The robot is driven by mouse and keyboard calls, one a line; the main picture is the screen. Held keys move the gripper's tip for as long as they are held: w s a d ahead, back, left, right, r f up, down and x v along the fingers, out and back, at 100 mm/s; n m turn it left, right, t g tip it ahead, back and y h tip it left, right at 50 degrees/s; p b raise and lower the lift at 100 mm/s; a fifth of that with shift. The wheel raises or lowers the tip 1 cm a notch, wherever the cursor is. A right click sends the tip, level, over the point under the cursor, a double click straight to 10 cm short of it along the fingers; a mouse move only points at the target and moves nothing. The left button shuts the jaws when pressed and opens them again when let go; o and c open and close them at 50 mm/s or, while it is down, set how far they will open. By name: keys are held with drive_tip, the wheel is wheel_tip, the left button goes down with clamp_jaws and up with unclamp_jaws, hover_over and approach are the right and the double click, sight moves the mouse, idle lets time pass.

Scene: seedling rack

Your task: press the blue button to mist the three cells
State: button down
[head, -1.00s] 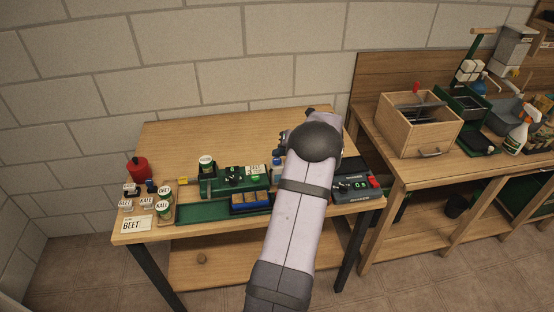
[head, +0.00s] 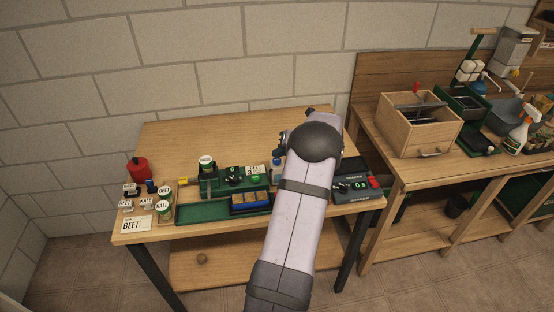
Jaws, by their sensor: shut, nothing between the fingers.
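A blue tray (head: 250,209) with three brown-filled cells sits at the front middle of the small wooden table. A dark box with a green display and a red part, labelled like a soaker or mister (head: 352,196), stands at the table's right end, partly behind my arm. I see no blue button on its visible part; my arm hides some of it. My arm reaches over the table from the front. My gripper's fingers are hidden behind my arm and wrist.
A green rack (head: 226,185) stands behind the blue tray. A blue-capped bottle (head: 278,171) is close to my arm. Labelled pots (head: 163,206) and a red container (head: 138,169) are at the left. A wooden crate (head: 417,137) sits on the right bench. The table's back is clear.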

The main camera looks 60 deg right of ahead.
drive_tip(key=shift+f, duration=0.55)
idle(0.9)
drive_tip(key=shift+r, duration=0.15)
drive_tip(key=shift+r+p, duration=0.4)
drive_tip(key=shift+p, duration=0.35)
wheel_tip(320, 180, up, 6)
drive_tip(key=p, duration=0.6)
idle(0.8)
